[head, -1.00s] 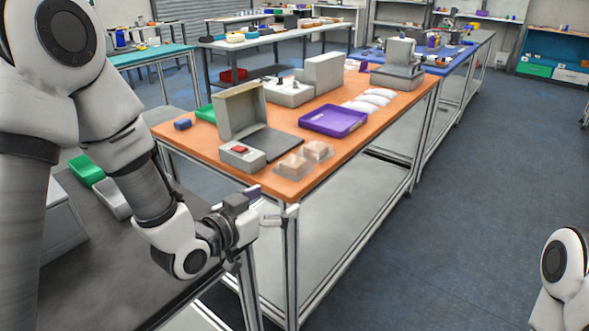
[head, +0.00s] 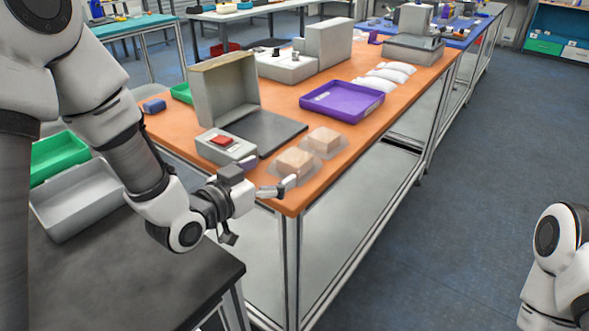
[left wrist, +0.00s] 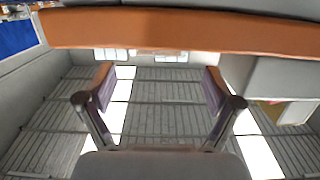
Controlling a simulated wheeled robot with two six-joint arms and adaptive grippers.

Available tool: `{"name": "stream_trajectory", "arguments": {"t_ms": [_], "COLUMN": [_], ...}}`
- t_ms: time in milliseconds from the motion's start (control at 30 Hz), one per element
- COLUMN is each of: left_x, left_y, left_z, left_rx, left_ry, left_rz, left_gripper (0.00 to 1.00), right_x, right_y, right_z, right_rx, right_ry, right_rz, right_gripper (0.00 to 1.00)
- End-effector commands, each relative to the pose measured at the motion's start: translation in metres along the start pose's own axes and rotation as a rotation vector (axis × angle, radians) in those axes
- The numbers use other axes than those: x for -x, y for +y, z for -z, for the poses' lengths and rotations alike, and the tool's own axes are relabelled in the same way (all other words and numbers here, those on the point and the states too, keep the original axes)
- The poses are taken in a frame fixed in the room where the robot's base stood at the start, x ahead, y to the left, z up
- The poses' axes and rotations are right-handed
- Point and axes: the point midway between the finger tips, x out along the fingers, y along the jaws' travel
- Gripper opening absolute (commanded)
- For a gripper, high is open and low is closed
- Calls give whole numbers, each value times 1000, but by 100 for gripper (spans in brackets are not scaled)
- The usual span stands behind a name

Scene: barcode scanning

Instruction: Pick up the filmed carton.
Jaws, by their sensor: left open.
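Two tan cartons under clear film sit near the front edge of the orange table. One carton (head: 295,163) is nearer the table edge and the other carton (head: 325,140) is just behind and to the right; I cannot tell which one the task means. My left gripper (head: 268,174) is open just in front of the table edge, left of the nearer carton. In the left wrist view, its two fingers (left wrist: 158,82) stand apart with nothing between them, and the orange table edge spans the top. No carton is clear there. My right gripper is out of the picture.
The orange table (head: 290,200) also bears a grey box with a raised lid (head: 224,88), a red-buttoned device (head: 226,146), a purple tray (head: 342,101) and white pouches (head: 391,72). Green (head: 59,157) and grey bins stand at left.

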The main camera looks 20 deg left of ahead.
Motion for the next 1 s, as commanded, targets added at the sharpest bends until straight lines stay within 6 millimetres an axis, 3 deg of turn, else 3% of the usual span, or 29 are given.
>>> {"name": "stream_trajectory", "arguments": {"t_ms": [33, 167, 600, 867, 1000], "left_x": [-2, -8, -75, -80, -80], "left_y": [0, 0, 5, 5, 5], "left_z": [-11, -13, -7, -7, -7], "left_rx": [0, -2, -2, 1, 0], "left_ry": [0, -1, 0, -1, -1], "left_rz": [0, 0, -1, 0, 0], "left_gripper": [91, 91, 91, 91, 41], "right_x": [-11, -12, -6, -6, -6], "right_y": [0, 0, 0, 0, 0], "right_z": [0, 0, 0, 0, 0], "right_rx": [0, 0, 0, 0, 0], "right_ry": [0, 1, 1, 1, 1], "right_rz": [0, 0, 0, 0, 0], "right_gripper": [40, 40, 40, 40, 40]}}
